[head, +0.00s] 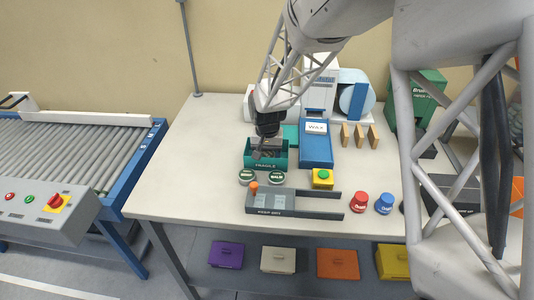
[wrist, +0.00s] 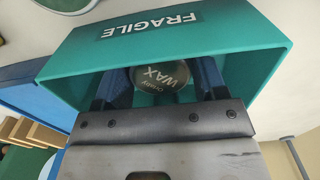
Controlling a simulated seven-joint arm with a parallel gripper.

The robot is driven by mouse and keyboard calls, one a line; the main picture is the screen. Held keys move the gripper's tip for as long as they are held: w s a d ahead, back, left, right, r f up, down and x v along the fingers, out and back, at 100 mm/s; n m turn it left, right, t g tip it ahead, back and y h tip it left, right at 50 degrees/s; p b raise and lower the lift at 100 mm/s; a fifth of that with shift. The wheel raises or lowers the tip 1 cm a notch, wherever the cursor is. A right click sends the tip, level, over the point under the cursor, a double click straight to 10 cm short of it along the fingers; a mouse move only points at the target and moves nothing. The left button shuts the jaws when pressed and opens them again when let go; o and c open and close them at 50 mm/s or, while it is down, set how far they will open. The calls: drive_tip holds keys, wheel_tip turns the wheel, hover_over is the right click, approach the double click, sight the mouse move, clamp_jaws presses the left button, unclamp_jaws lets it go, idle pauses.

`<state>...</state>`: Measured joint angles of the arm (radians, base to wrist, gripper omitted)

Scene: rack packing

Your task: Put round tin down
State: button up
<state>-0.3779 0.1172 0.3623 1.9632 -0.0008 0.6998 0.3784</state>
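A dark round tin (wrist: 163,82) with a WAX label shows in the wrist view, inside a teal box (wrist: 75,70) marked FRAGILE. My gripper (wrist: 162,75) has one finger on each side of the tin and looks shut on it. In the head view my gripper (head: 264,150) reaches down into the teal box (head: 265,165); the held tin is hard to make out there. The wrist view does not show clearly whether the tin touches the box floor.
Two more round tins (head: 246,176) (head: 277,177) lie in front of the box. A grey fork-shaped fixture (head: 285,209), a yellow block with a green button (head: 323,178) and a blue tray (head: 316,155) are near. Red (head: 359,202) and blue (head: 384,203) pots stand to the right. The table's left side is clear.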

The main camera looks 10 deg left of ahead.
sight(268, 155)
drive_tip(key=shift+o, duration=1.4)
drive_tip(key=shift+r, duration=0.2)
wheel_tip(268, 155, up, 12)
drive_tip(key=shift+d, duration=0.1)
